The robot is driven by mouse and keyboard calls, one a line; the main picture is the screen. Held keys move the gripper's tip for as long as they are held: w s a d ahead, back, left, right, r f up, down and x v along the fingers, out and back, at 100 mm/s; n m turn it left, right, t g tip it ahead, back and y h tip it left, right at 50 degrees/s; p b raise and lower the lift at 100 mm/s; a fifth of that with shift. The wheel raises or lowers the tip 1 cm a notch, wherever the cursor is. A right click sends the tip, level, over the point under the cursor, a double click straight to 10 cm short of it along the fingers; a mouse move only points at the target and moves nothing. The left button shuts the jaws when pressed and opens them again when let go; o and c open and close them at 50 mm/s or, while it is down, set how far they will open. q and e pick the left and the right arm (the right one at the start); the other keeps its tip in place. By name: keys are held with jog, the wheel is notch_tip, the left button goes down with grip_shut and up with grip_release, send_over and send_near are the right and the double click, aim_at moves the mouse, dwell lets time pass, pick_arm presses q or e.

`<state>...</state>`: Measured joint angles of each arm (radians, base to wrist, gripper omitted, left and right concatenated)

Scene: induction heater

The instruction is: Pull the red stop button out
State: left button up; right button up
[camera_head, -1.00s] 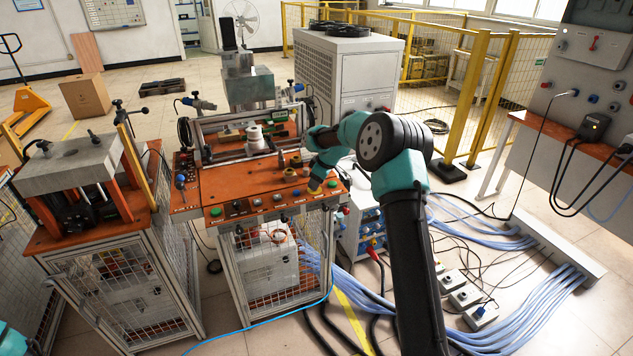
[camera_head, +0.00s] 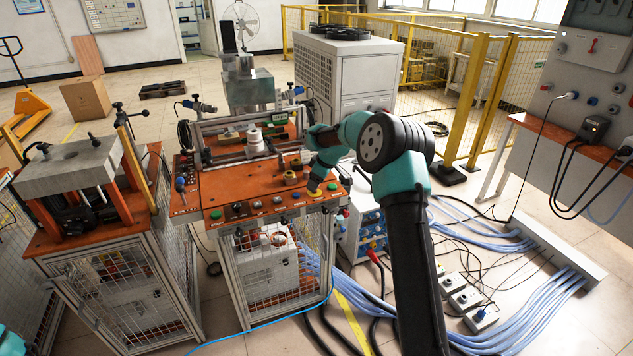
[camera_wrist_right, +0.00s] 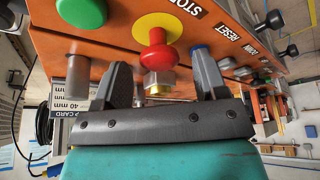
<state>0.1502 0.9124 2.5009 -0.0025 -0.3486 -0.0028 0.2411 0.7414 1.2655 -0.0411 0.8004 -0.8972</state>
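The red stop button (camera_wrist_right: 158,52) sits on a yellow disc (camera_wrist_right: 170,24) marked STOP on the orange panel, in the right wrist view. My right gripper (camera_wrist_right: 161,82) is open, with one dark finger on each side of the button's line. The red head shows between and a little beyond the fingertips, and I see no finger touching it. A silver and brass piece shows just below the red head; I cannot tell whether it belongs to the button. In the head view my right gripper (camera_head: 313,190) covers the button at the panel's front. My left gripper is out of view.
A green button (camera_wrist_right: 82,12) stands close to the left finger, and a blue-topped switch (camera_wrist_right: 200,52) close to the right finger. Black knobs (camera_wrist_right: 273,20) lie farther right. In the head view, loose round parts (camera_head: 291,178) lie on the orange bench (camera_head: 235,183) behind the gripper.

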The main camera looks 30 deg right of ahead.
jog(key=v, duration=1.7)
jog(key=shift+r, duration=0.2)
